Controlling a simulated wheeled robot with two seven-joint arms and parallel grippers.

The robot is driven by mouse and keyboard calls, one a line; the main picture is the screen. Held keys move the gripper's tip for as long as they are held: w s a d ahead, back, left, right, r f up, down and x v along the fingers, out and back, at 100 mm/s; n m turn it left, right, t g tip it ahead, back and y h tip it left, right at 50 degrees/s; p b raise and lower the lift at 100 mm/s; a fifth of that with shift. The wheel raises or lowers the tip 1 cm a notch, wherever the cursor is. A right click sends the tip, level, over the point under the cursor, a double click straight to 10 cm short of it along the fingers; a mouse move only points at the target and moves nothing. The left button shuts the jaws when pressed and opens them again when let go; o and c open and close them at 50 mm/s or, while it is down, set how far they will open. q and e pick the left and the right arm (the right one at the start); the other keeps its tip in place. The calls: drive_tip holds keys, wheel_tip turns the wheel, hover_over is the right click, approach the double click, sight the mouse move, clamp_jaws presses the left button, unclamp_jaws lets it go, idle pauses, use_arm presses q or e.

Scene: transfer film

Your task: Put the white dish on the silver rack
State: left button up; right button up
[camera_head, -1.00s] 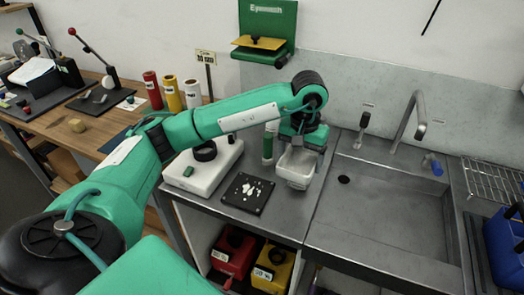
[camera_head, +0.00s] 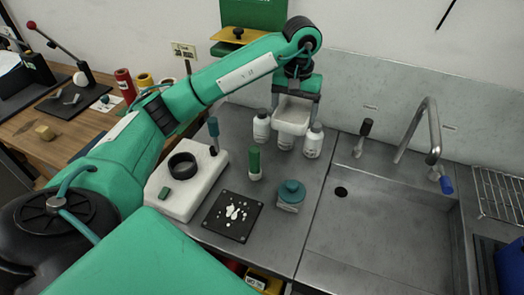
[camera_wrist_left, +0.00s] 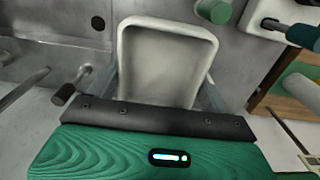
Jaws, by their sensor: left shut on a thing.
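The white dish (camera_head: 292,115) is a rectangular tray with raised walls. My left gripper (camera_head: 297,95) is shut on it and holds it up over the back of the counter, near white bottles. In the left wrist view the dish (camera_wrist_left: 165,60) fills the middle, its open side facing the camera. The silver rack (camera_head: 497,192) is a wire grid at the right edge, beyond the sink, with part of it cut off by the frame. My right gripper is not in view.
The sink (camera_head: 385,220) with its tall faucet (camera_head: 432,135) lies between dish and rack. White bottles (camera_head: 312,142), a teal-lidded jar (camera_head: 291,195), a green-capped bottle (camera_head: 255,165) and a black plate (camera_head: 222,222) stand on the counter. A blue container (camera_head: 510,265) is below the rack.

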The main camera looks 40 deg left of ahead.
use_arm(q)
wheel_tip(320, 180, down, 8)
drive_tip(key=p, duration=0.4)
hover_over(288, 169)
wheel_tip(288, 169, down, 7)
drive_tip(key=shift+r, duration=0.2)
drive_tip(key=shift+f, duration=0.55)
wheel_tip(288, 169, down, 3)
drive_tip(key=shift+f+p, duration=0.1)
drive_tip(key=shift+p, duration=0.55)
drive_tip(key=shift+f, duration=0.3)
drive_tip(key=o, duration=0.6)
drive_tip(key=shift+b, duration=0.3)
drive_tip(key=shift+c, duration=0.2)
drive_tip(key=o, duration=0.4)
drive_tip(key=shift+c, duration=0.2)
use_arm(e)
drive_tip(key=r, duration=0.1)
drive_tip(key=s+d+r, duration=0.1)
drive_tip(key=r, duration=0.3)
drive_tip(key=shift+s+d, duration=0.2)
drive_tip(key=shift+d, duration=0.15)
